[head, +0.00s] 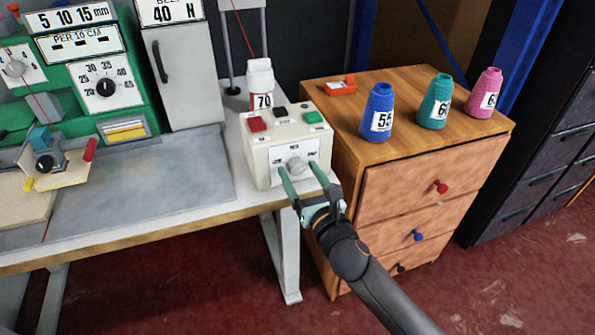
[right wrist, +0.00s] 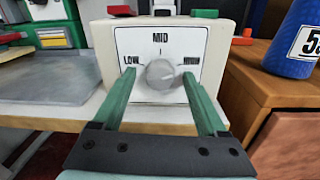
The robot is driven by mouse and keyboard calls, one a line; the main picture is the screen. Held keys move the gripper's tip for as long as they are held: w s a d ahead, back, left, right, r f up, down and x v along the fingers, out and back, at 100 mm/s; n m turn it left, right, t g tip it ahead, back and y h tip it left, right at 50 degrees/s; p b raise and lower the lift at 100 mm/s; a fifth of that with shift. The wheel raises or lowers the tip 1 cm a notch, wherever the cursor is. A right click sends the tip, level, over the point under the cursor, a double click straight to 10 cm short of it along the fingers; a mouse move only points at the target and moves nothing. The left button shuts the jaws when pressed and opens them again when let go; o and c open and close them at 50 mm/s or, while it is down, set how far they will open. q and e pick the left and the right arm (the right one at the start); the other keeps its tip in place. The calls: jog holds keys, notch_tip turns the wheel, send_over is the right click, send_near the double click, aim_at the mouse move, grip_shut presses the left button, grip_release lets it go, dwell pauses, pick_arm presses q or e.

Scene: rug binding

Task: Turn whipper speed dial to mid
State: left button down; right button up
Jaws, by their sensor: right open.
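The whipper speed dial (head: 296,164) is a round grey knob on the front panel of a cream control box (head: 262,162). In the right wrist view the dial (right wrist: 161,74) sits under the labels LOW at left, MID at top and HIGH at right. I cannot tell which mark it points to. My right gripper (head: 298,170) is open in front of the box. Its green fingers also show in the right wrist view (right wrist: 159,76), one on each side of the dial, with space between them and the knob. My left gripper is not in view.
The box's top has a red button (head: 257,124), a dark button and a green button (head: 313,117). A green machine (head: 100,85) stands at left on the workbench (head: 150,190). A wooden cabinet (head: 420,180) at right carries blue, teal and pink cones.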

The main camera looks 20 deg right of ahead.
grip_shut()
dwell(0.6)
